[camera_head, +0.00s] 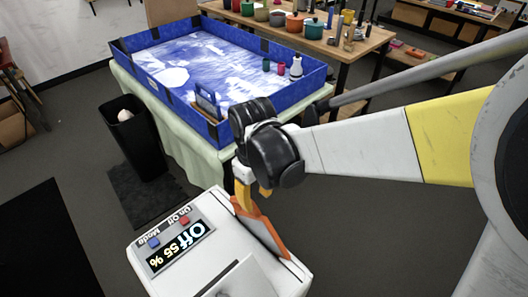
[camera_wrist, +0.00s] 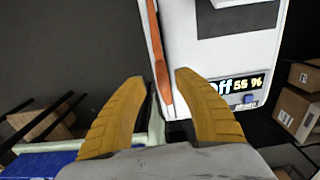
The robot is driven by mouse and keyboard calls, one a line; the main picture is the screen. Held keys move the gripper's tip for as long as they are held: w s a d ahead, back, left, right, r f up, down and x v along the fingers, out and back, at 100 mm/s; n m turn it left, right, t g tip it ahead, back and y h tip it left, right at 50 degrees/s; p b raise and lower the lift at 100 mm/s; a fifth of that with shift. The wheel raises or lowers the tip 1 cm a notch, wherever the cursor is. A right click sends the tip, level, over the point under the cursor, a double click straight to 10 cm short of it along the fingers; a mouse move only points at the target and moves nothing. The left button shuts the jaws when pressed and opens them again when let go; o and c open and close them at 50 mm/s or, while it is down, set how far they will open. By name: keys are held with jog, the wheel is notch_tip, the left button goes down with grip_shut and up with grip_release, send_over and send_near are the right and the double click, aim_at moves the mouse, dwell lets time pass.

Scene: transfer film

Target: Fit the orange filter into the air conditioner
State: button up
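The air conditioner (camera_head: 185,225) is a white box at the bottom of the head view. Its display reads "Off 55 %", and its white body (camera_wrist: 180,40) fills the upper middle of the wrist view. The orange filter (camera_head: 272,240) is a thin orange-edged panel along the unit's right side. It shows edge-on as an orange strip in the wrist view (camera_wrist: 157,45). How deeply it sits in the unit cannot be told. My gripper (camera_head: 254,198) is at the filter's upper end. In the wrist view its yellow fingers (camera_wrist: 161,78) are apart, with the strip between them and gaps on both sides.
A blue-walled tray (camera_head: 295,102) stands on a cloth-covered table behind my gripper. A black bin (camera_head: 138,150) stands left of that table. A wooden table (camera_head: 350,48) with pots is farther back. Cardboard boxes (camera_wrist: 297,112) show at right in the wrist view. Floor is open on the right.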

aim_at(256, 218)
notch_tip(256, 218, down, 11)
jog(key=b, duration=0.4)
jog(key=shift+a+r+b, duration=0.1)
jog(key=shift+r+b, duration=0.05)
jog(key=shift+b, duration=0.25)
jog(key=shift+r, duration=0.1)
grip_shut()
